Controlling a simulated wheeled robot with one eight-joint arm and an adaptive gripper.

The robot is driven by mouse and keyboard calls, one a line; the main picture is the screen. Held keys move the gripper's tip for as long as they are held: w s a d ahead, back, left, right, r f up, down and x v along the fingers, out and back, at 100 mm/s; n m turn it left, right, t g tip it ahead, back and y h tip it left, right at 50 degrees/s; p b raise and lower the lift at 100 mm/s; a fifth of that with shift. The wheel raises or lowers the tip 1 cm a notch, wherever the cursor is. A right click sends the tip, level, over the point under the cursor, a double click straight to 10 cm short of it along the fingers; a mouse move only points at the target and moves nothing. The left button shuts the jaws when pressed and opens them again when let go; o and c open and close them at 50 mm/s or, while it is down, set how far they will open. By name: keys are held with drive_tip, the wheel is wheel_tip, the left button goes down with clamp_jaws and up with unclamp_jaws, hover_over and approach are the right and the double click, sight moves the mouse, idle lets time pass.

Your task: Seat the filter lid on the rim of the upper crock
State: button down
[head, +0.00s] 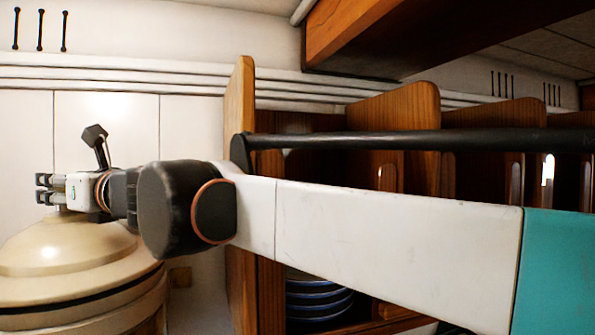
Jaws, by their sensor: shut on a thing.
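The filter lid (75,252) is a cream, stepped dome at the lower left of the head view. My gripper (46,189) is at the top of the lid, shut on it; the grip itself is mostly hidden by the fingers and wrist. The upper crock (120,318), cream too, is directly below the lid and cut off by the picture's edge. A dark curved line runs between lid and crock; I cannot tell whether it is a gap or a shadow at the rim. The lid looks about level.
A wooden rack (395,120) with upright dividers and a dark rail (400,140) stands right of the crock. Blue-rimmed plates (318,300) are stacked in it below my arm. A wooden cabinet (400,35) overhangs above. White panelled wall (105,110) lies behind the crock.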

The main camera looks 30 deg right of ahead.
drive_tip(key=shift+f, duration=0.4)
drive_tip(key=shift+s, duration=0.1)
drive_tip(key=c, duration=0.7)
unclamp_jaws()
drive_tip(key=shift+c, duration=0.2)
